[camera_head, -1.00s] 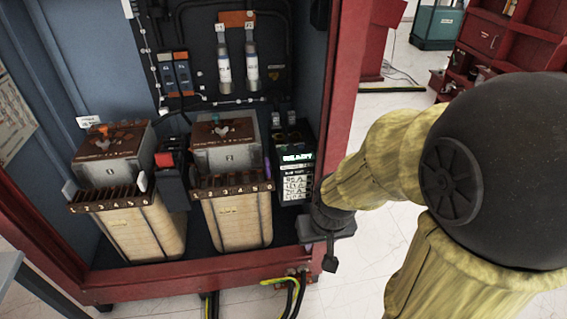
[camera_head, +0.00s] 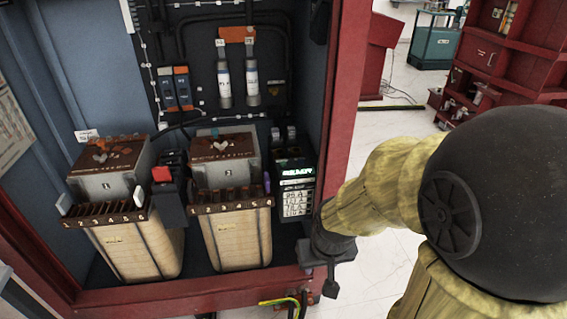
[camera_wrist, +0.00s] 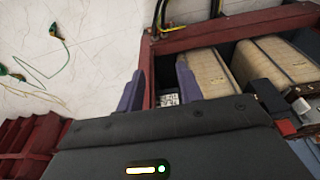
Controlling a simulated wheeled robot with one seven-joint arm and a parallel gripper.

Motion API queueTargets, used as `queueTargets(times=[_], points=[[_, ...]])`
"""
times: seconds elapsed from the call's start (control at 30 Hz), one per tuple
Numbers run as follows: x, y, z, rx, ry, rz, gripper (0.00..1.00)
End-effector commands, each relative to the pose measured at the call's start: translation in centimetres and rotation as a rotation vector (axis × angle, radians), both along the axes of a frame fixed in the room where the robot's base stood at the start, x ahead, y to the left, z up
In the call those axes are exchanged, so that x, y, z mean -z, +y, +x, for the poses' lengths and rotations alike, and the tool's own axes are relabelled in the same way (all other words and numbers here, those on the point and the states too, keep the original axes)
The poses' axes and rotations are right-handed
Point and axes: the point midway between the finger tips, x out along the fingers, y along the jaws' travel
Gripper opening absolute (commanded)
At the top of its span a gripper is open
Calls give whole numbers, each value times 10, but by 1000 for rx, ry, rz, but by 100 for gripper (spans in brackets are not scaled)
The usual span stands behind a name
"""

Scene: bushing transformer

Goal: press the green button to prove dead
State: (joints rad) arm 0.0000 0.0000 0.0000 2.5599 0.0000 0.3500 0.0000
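A black handheld-style unit (camera_head: 297,172) with a lit green display and a pale keypad stands inside the red cabinet, right of the transformers. Part of its pale face (camera_wrist: 169,100) shows between the fingers in the wrist view. I cannot make out a green button for certain. My gripper (camera_head: 331,281) is at the cabinet's front right edge, right of and nearer than the unit. In the wrist view my gripper (camera_wrist: 161,84) has its two fingers apart, with nothing between them. The lower part of the unit is partly hidden by my fingers there.
Two transformers (camera_head: 230,240) with numbered terminals stand left of the unit, with a black red-topped block (camera_head: 168,205) between them. The red cabinet post (camera_head: 345,110) rises beside my arm. Yellow-green cables (camera_head: 280,301) lie at the sill.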

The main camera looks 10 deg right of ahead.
Motion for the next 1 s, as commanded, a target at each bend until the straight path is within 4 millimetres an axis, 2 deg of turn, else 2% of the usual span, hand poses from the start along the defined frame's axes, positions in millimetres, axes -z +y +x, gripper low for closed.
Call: queueTargets(times=[0.03, 0.2, 1.0], points=[[0, 0, 0, 0, 0, 0, 30], [0, 0, 0, 0, 0, 0, 0], [0, 0, 0, 0, 0, 0, 0]])
